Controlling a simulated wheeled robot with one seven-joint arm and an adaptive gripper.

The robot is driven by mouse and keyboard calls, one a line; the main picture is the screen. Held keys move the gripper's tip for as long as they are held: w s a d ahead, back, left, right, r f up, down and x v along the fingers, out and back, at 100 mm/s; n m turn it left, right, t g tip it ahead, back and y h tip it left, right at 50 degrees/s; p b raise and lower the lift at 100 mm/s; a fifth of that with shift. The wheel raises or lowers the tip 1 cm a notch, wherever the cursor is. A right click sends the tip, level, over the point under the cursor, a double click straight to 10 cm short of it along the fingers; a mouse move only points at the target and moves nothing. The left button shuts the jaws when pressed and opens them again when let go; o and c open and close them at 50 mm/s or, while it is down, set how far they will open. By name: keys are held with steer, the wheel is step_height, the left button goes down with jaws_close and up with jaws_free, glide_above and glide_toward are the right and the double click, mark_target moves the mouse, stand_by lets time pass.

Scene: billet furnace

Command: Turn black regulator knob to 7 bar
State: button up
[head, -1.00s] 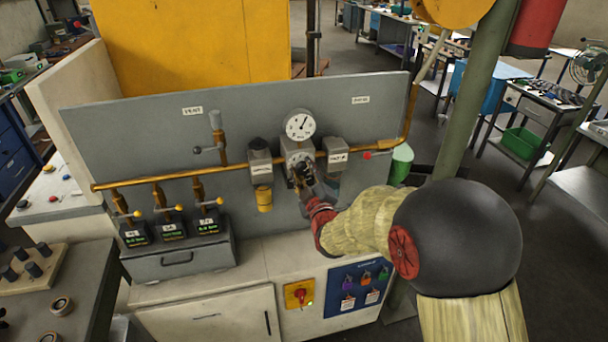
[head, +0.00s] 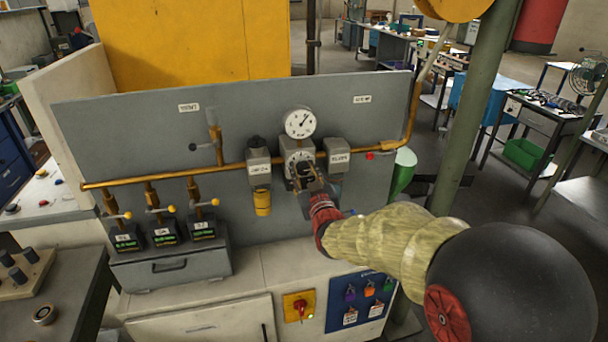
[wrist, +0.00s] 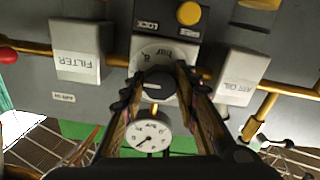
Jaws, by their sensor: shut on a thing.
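The black regulator knob (wrist: 158,87) sits on the front of the grey regulator unit (head: 299,155) under the pressure gauge (head: 299,122). In the wrist view the knob is between the two fingers, in front of a white dial marked "bar" (wrist: 165,54). My gripper (wrist: 157,88) is shut on the knob; it also shows in the head view (head: 306,180), reaching from the lower right. The gauge also shows in the wrist view (wrist: 150,136), upside down. Its needle points up and to the right in the head view. The exact reading is too small to tell.
A filter unit (wrist: 80,50) and an oiler unit (wrist: 240,77) flank the regulator closely. A brass pipe (head: 230,167) runs along the grey panel. A yellow-bottomed bowl (head: 262,201) hangs left of the knob. Three yellow-handled valves stand lower left above a grey box (head: 175,268).

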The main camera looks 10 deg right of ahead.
stand_by(0.4)
steer(key=o, duration=1.2)
steer(key=shift+c, duration=0.2)
steer(key=shift+s, duration=0.1)
steer(key=s, duration=1.1)
steer(key=shift+s, duration=0.4)
